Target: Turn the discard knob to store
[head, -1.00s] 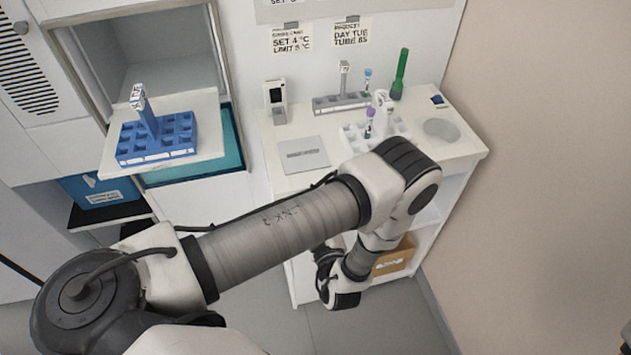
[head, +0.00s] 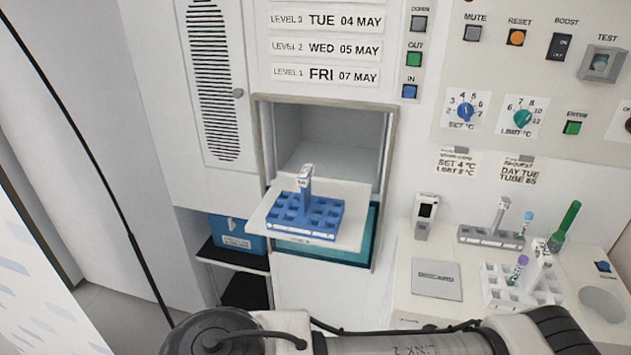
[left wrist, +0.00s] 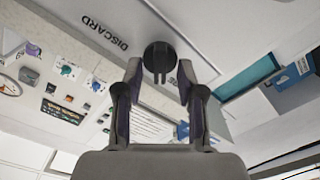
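The discard knob (left wrist: 159,57) is a dark round knob on a pale panel in the left wrist view, with the printed word DISCARD beside it. My left gripper (left wrist: 159,72) is open, with one dark finger to each side of the knob's near part. Gaps show between the fingers and the knob, and I cannot tell how deep the fingers reach. The head view shows neither the knob nor my left gripper, only part of my arm along the bottom. My right gripper is in neither view.
A blue rack (head: 305,220) sits on a pulled-out shelf (head: 350,236) before an open chamber. A white rack (head: 493,285), a grey rack (head: 480,238) and a green tube (head: 566,222) stand on the right counter. Control dials (head: 465,112) are on the wall above.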

